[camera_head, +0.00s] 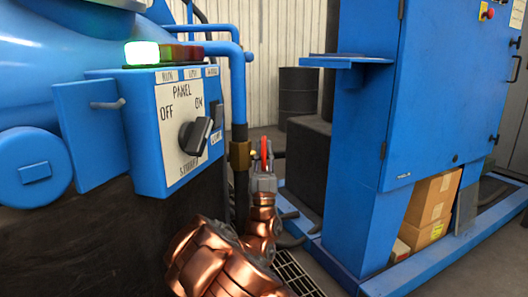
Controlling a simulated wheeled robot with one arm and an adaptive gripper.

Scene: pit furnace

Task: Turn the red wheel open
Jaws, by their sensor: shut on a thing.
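The red wheel (266,147) shows as a narrow, upright red shape, seen nearly edge-on, just right of a brass fitting (240,155) on a blue pipe. My gripper (263,166), grey at the end of my copper-coloured arm, reaches up to it from below. The jaws are shut on the red wheel. Its lower part is hidden by the jaws, and how far it is turned cannot be told.
A dark barrel (301,92) is behind.

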